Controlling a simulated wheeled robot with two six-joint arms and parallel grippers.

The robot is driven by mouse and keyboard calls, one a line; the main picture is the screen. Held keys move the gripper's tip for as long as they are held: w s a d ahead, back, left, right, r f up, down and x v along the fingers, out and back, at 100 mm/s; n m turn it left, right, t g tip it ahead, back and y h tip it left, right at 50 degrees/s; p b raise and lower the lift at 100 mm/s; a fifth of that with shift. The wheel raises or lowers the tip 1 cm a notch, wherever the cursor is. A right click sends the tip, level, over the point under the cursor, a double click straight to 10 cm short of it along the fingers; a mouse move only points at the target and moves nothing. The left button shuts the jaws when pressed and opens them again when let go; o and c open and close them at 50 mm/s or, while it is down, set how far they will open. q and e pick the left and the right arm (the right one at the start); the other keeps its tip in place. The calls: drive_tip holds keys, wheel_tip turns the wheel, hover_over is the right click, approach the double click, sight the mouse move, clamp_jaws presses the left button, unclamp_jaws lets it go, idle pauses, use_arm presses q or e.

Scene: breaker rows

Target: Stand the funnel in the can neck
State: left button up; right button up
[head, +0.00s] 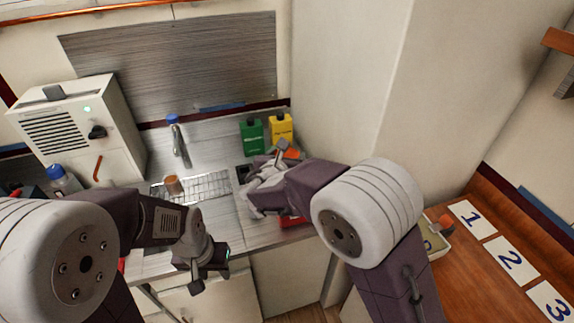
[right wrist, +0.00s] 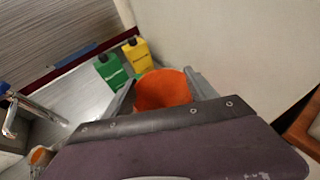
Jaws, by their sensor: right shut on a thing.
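The orange funnel (right wrist: 163,90) sits between the fingers of my right gripper (right wrist: 160,92) in the right wrist view, its wide round side toward the camera. In the head view only a bit of the funnel (head: 291,153) shows past my right gripper (head: 283,152), which is shut on it above the right end of the counter. A red object (head: 291,221), perhaps the can, shows only in part below my right arm; its neck is hidden. My left gripper (head: 208,275) hangs in front of the counter's front edge, apart from the funnel; its finger gap is unclear.
Green (head: 252,137) and yellow (head: 281,129) containers stand at the counter's back right, near the wall. A tap (head: 177,138), a ribbed drainer (head: 205,187) and a small brown-orange cup (head: 174,185) are left of them. A white machine (head: 80,130) stands at left.

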wheel_tip(320, 180, down, 3)
drive_tip(key=shift+s+f, duration=0.1)
drive_tip(key=shift+f, duration=0.35)
drive_tip(key=shift+f+b, duration=0.15)
drive_tip(key=shift+b, duration=0.25)
drive_tip(key=o, duration=1.4)
drive_tip(key=shift+c, duration=0.2)
